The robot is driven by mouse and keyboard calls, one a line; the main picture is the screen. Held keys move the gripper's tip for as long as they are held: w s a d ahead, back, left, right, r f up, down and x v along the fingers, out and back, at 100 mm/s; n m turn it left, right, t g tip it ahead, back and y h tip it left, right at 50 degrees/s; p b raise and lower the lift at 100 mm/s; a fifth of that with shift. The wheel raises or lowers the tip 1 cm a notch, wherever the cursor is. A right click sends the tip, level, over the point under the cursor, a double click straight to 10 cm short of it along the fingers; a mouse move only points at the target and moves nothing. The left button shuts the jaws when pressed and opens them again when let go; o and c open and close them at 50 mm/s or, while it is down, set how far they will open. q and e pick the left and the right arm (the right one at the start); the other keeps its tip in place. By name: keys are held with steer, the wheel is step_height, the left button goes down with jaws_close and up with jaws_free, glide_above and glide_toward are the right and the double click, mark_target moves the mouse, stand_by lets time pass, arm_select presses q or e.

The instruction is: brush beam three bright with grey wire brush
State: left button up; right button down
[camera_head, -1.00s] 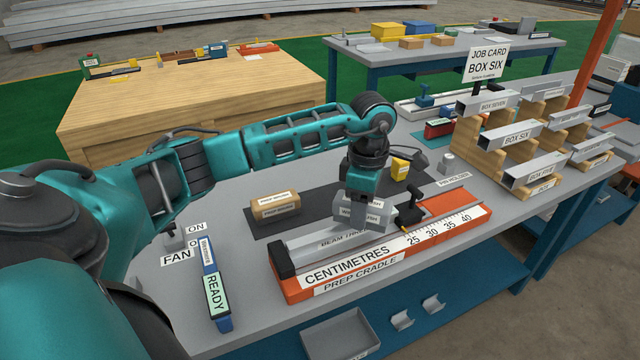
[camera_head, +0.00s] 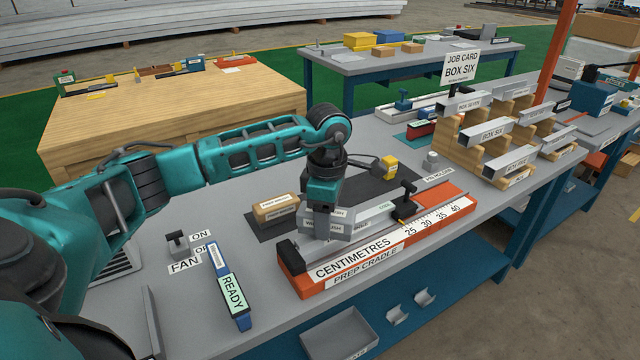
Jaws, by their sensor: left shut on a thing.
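Beam three (camera_head: 372,225) is a grey bar lying in the orange prep cradle (camera_head: 380,264), with a black end stop at its left and a black clamp (camera_head: 405,200) near its right. My left gripper (camera_head: 322,205) points down over the left part of the beam. It is shut on the grey wire brush (camera_head: 338,222), a grey labelled block that sits on or just above the beam; I cannot tell whether they touch. The brush hides part of the beam and its label. The gripper's fingertips are mostly hidden. My right gripper is not in view.
A wooden prep block (camera_head: 275,208) lies left of the brush on a dark mat (camera_head: 365,187). The fan switch (camera_head: 178,241) and the READY device (camera_head: 231,290) stand at the front left. The box rack (camera_head: 490,140) and job card (camera_head: 461,66) are at the right.

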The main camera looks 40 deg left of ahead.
arm_select(q)
step_height(320, 180, up, 3)
steer(key=shift+w+f, duration=0.1)
steer(key=shift+f, duration=0.05)
steer(key=shift+w+d+r+p, duration=0.1)
steer(key=shift+w+r+p, duration=0.05)
steer(key=shift+r+p, duration=1.1)
steer(key=shift+r, duration=0.15)
steer(key=shift+r+p, duration=0.3)
steer(key=shift+r, duration=1)
